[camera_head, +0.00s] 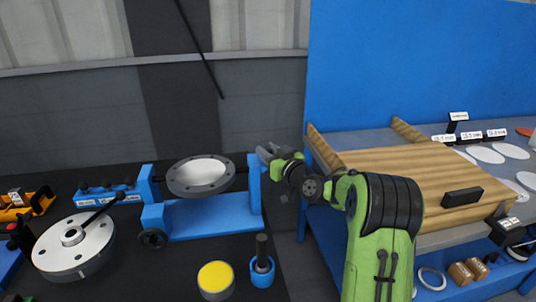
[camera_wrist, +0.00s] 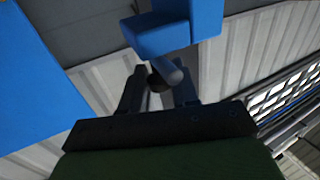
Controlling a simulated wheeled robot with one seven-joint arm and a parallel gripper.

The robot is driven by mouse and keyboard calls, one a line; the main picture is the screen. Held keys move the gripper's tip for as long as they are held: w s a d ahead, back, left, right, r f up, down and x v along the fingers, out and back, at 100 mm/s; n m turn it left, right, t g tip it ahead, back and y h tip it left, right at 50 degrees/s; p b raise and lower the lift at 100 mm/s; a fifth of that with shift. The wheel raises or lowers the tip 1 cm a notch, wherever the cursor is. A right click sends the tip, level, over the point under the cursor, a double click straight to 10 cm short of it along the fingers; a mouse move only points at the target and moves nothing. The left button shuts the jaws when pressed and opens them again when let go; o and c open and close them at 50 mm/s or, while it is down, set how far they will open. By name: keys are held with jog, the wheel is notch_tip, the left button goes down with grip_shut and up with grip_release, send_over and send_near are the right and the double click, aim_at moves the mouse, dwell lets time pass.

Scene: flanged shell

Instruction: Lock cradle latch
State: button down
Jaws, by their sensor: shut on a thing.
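The blue cradle (camera_head: 215,218) stands on the dark bench and holds the round grey flanged shell (camera_head: 200,175) between two upright posts. My gripper (camera_head: 267,152) is at the top of the cradle's right post (camera_head: 254,185). In the wrist view, a short grey cylindrical latch pin (camera_wrist: 169,71) sticks out of a blue block (camera_wrist: 160,36) and lies between my two fingers (camera_wrist: 158,80). My gripper is shut on this pin. In the head view the pin is hidden by my fingers. Whether the latch is locked cannot be told.
A grey disc with a handle (camera_head: 74,245) stands at the left. A yellow-topped cylinder (camera_head: 216,279) and a blue cup with a dark rod (camera_head: 262,270) stand in front of the cradle. A wooden board (camera_head: 415,180) and a blue panel (camera_head: 420,60) are at the right.

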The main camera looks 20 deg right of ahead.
jog(key=c, duration=0.9)
grip_release()
jog(key=shift+s, duration=0.1)
jog(key=s+d, duration=0.1)
jog(key=s, duration=0.4)
jog(key=s+d+b, duration=0.1)
jog(key=s, duration=0.4)
jog(key=s+d+b, duration=0.1)
jog(key=s, duration=0.4)
jog(key=shift+s, duration=0.2)
